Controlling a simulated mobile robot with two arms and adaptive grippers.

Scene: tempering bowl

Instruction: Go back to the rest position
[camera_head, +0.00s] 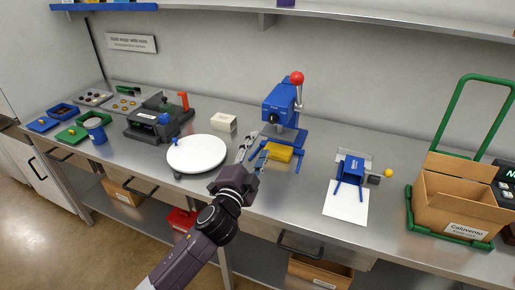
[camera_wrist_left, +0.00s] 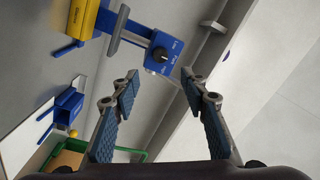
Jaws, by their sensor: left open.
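My left gripper (camera_head: 256,153) is open, with nothing between its fingers. It is above the steel counter, between the white round plate (camera_head: 197,153) and the blue press (camera_head: 283,108) with a red knob. In the left wrist view its two blue-padded fingers (camera_wrist_left: 160,95) are spread apart, and the blue press (camera_wrist_left: 160,50) shows beyond them. A yellow block (camera_head: 279,152) sits at the foot of the press, just right of the fingers in the head view. My right gripper is not in view.
A cardboard box (camera_head: 455,190) stands in a green-framed carrier at the right. A blue fixture (camera_head: 350,168), a white sheet (camera_head: 345,204) and a yellow ball (camera_head: 389,173) lie left of it. A dark machine (camera_head: 157,122) and trays stand at the left. A shelf (camera_head: 340,14) runs above.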

